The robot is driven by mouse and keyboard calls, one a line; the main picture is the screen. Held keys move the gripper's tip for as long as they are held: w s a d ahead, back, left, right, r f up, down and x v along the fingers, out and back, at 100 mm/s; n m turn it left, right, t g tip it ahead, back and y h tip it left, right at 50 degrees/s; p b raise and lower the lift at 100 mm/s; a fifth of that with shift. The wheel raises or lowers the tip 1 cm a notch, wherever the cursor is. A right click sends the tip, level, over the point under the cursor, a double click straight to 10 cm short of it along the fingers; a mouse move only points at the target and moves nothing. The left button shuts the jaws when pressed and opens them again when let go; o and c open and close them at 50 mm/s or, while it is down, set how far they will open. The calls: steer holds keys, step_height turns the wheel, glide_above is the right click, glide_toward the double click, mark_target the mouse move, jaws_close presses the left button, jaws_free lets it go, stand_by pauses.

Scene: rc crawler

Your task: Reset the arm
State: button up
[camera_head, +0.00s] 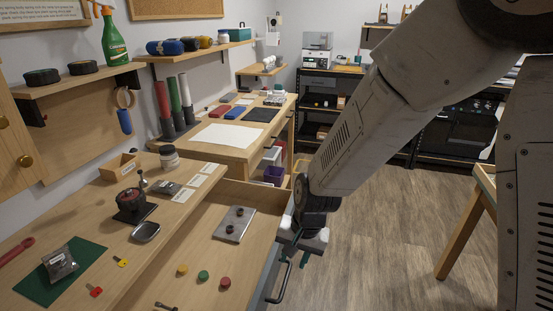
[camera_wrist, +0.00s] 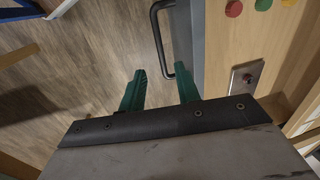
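My gripper (camera_head: 301,250) hangs at the end of my arm beside the front of an open wooden drawer (camera_head: 190,258). In the wrist view its two green fingers (camera_wrist: 160,82) stand apart, with floor showing between them. The dark drawer handle (camera_wrist: 156,38) lies beyond the fingertips in that view, its lower bend showing near the gap. The handle also shows in the head view (camera_head: 284,284), just below my gripper. Nothing is seen held. How far the fingertips are from the handle I cannot tell.
A workbench top (camera_head: 100,205) with small items is at left. A wooden stool or table leg (camera_head: 462,240) stands at right. The floor (camera_head: 385,240) between is clear.

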steer(key=s+d+r+n+t+h, duration=0.1)
steer(key=s+d+r+n+h, duration=0.1)
steer(key=s+d+r, duration=1.8)
step_height(320, 180, up, 3)
steer(key=shift+s+r+n, duration=0.1)
steer(key=shift+s+n, duration=0.2)
steer(key=shift+n, duration=0.4)
